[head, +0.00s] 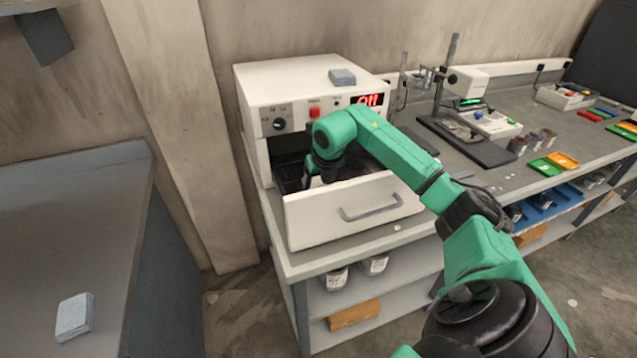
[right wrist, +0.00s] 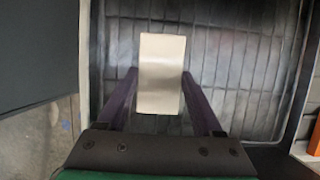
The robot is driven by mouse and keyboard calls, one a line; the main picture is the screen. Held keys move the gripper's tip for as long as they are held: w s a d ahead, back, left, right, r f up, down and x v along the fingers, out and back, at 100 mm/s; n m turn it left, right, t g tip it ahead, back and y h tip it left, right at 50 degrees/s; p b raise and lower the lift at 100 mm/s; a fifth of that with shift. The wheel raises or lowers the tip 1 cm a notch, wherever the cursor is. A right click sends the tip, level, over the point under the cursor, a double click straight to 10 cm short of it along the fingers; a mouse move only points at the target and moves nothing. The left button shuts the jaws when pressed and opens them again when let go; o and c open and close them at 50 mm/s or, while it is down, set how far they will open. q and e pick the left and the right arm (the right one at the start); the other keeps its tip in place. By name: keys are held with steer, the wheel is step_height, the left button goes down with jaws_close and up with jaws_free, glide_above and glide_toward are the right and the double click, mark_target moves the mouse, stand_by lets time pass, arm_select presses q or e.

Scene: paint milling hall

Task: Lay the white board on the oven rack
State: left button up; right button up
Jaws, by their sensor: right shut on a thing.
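The white board (right wrist: 161,74) is a small pale rectangle between the two fingers of my right gripper (right wrist: 160,78) in the right wrist view. The gripper is shut on it. Behind the board lies the dark wire oven rack (right wrist: 235,65); whether the board touches it or hangs just above I cannot tell. In the head view my right gripper (head: 322,174) reaches down into the white oven (head: 262,85), behind its pulled-out front (head: 352,210). The front and the arm hide most of the rack and the board there. My left gripper is not in view.
A grey block (head: 342,77) lies on the oven top. A stand with a white instrument (head: 468,82) and coloured trays (head: 545,166) are on the bench to the right. A grey table (head: 60,230) at left carries a light block (head: 74,317).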

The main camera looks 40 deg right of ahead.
steer(key=o, duration=1.4)
steer(key=shift+f, duration=0.1)
steer(key=shift+c, duration=0.2)
steer(key=shift+r, duration=0.2)
steer(key=b+v, duration=0.1)
steer(key=v, duration=1)
steer(key=shift+r, duration=0.4)
steer(key=shift+s+a, duration=0.1)
steer(key=shift+a, duration=0.05)
